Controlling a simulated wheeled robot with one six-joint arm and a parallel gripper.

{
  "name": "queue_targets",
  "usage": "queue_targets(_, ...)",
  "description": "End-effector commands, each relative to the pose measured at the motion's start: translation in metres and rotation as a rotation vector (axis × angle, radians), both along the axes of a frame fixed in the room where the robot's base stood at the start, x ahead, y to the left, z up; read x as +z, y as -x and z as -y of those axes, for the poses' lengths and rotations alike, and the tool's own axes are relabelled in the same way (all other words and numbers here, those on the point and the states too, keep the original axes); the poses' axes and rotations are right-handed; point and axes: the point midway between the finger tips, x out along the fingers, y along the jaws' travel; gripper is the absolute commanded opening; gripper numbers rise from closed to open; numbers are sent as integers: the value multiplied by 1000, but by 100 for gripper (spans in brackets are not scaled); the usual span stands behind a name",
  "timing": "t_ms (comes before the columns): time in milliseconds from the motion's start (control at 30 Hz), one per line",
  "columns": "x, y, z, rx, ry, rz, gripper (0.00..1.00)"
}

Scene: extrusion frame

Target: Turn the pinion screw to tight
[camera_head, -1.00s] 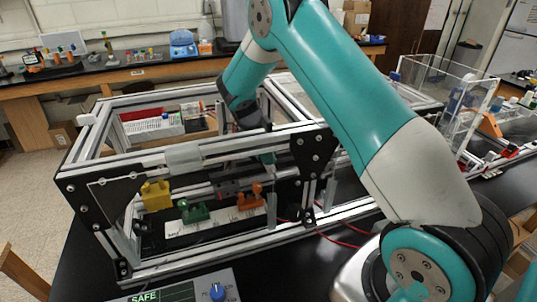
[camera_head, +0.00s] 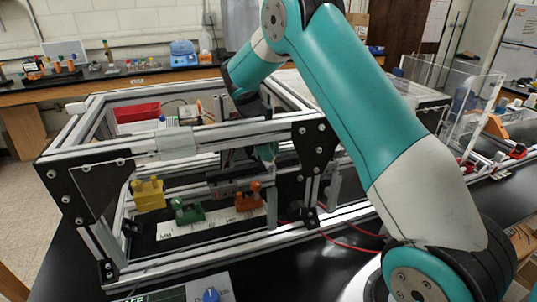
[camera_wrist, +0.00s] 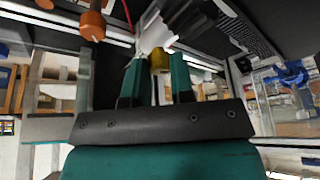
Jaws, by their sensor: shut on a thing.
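In the wrist view, my gripper (camera_wrist: 158,66) has its two teal fingers shut on a small brass-yellow knob (camera_wrist: 159,60), which looks like the pinion screw. A white part lies just beyond the knob. The fingers hide the knob's sides, and how far it is turned cannot be told. In the head view, my gripper (camera_head: 264,155) reaches down inside the aluminium extrusion frame (camera_head: 225,140), behind its front top bar. The knob itself is hidden there.
Red wires (camera_head: 350,236) run at the right. A control panel (camera_head: 190,292) stands in front.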

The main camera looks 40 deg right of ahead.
Motion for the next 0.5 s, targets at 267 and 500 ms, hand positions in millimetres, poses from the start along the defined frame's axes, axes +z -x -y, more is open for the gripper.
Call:
queue_targets(267, 1, 0, 0, 2, 0, 1, 33)
queue_targets(500, 6, -3, -1, 3, 0, 1, 33)
